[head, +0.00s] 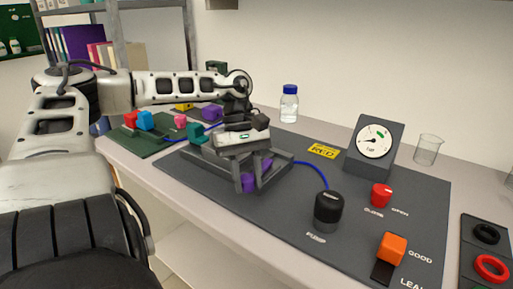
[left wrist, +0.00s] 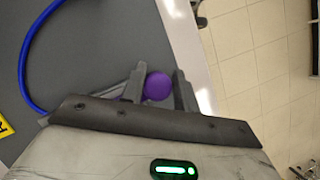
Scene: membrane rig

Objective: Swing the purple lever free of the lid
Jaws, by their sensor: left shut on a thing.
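The purple lever shows its round knob (left wrist: 158,86) between the two fingers of my left gripper (left wrist: 160,88) in the left wrist view. In the head view, purple parts of the lever (head: 248,183) show by the fingertips of my left gripper (head: 250,187), at the front of a dark grey rig (head: 205,163). The gripper points down and is shut on the lever's knob. My gripper body covers much of the rig, and I cannot make out the lid or how the lever sits against it. My right gripper is not in view.
A blue hose (head: 318,170) runs from the rig to a black pump knob (head: 328,208). A dial gauge (head: 374,142), a red valve knob (head: 381,194) and an orange block (head: 392,248) stand to the right. A blue-capped bottle (head: 289,103) stands behind. Coloured blocks lie on a green mat (head: 150,143).

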